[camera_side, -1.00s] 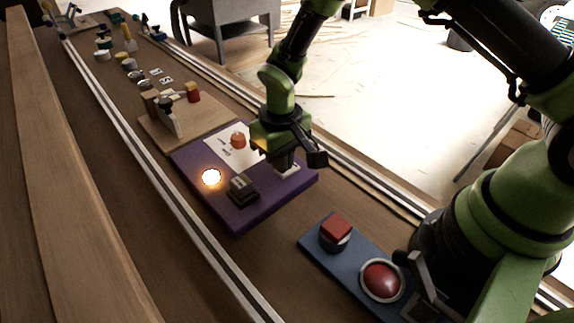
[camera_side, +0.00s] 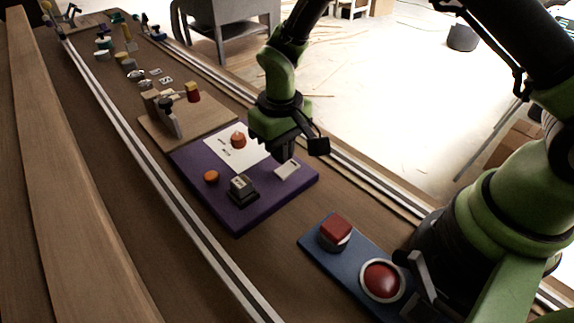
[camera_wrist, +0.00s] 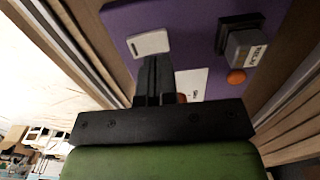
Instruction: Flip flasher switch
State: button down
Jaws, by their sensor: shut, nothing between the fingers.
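A purple board (camera_side: 242,218) carries a white switch plate (camera_side: 288,171), a dark relay block (camera_side: 242,190), an orange lamp (camera_side: 211,177) and a second orange lamp (camera_side: 238,139) by white paper. Both lamps look unlit. My gripper (camera_side: 284,154) is shut and empty, above the board just behind the switch plate in the side view. In the wrist view, the shut fingers (camera_wrist: 154,62) point at the edge of the switch plate (camera_wrist: 149,42). The relay block (camera_wrist: 245,46) and an orange lamp (camera_wrist: 236,77) show to the right. The rocker's position is too small to tell.
A blue board (camera_side: 350,268) with a red square button and a red round button lies in front, near my base. A wooden board (camera_side: 190,122) with a lever lies behind the purple one. Metal rails (camera_side: 186,213) run along both sides.

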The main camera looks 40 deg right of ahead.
jog(key=shift+r, duration=1.95)
jog(key=shift+r, duration=0.1)
notch_tip(320, 180, up, 9)
jog(key=m+t, duration=0.1)
jog(key=t, duration=0.1)
send_over(282, 172)
jog(key=s+d, duration=0.2)
jog(key=s+d+r+m+t+y, duration=0.1)
jog(key=s+d+r+t, duration=0.1)
jog(key=s+r, duration=0.4)
jog(key=s+d+r+m+t+y, duration=0.1)
jog(key=s+r, duration=0.4)
jog(key=s, duration=0.5)
jog(key=shift+s+d+r+m+t, duration=0.3)
jog(key=shift+d+r+m+t, duration=0.15)
jog(key=shift+d+t, duration=0.55)
